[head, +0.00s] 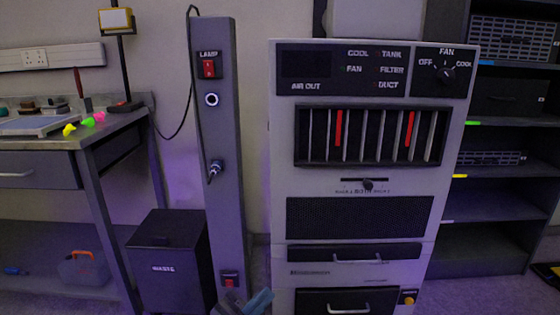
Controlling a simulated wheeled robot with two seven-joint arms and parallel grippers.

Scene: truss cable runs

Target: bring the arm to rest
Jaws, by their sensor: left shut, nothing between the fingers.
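My left gripper (260,299) shows only in part at the bottom edge of the head view, low between the grey post and the white cabinet. Its fingers look shut with nothing held. The rest of that arm is out of frame. My right gripper is not in view. The gripper appears in front of the foot of the post (226,130), near a small red switch (229,282). I cannot tell whether it touches anything.
A white air cooler cabinet (278,215) stands right of the post. A black waste bin (165,262) and a workbench (100,140) are at left. A dark shelf unit (490,204) stands at right.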

